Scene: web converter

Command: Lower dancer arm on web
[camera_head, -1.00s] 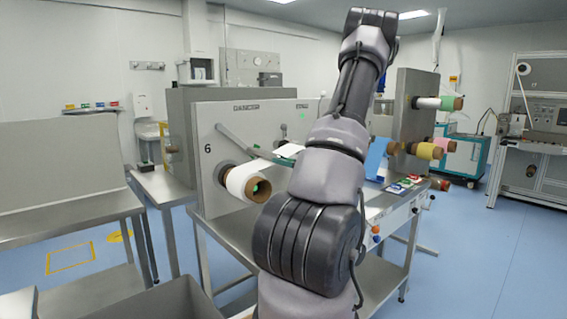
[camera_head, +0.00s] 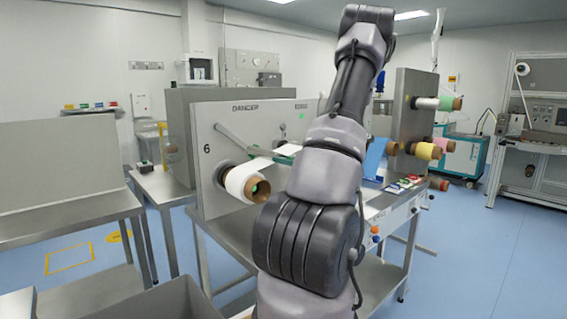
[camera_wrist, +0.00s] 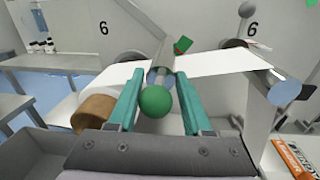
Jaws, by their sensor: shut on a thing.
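The dancer arm is a grey metal bar (camera_head: 238,139) that slopes down to the right from the panel under the DANCER label. In the wrist view the bar (camera_wrist: 166,48) runs down between my fingers to a green ball (camera_wrist: 155,102). My gripper (camera_wrist: 158,92) has its teal fingers closed at either side of the bar's end, just behind the ball. In the head view my arm hides most of the gripper and the ball.
The grey machine panel (camera_head: 207,190) marked 6 stands behind the roll. A metal roller (camera_wrist: 285,92) and an orange-and-white box (camera_wrist: 292,158) are at the right of the wrist view. Coloured rolls (camera_head: 425,151) are on the right panel. A bare table (camera_head: 60,225) stands at left.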

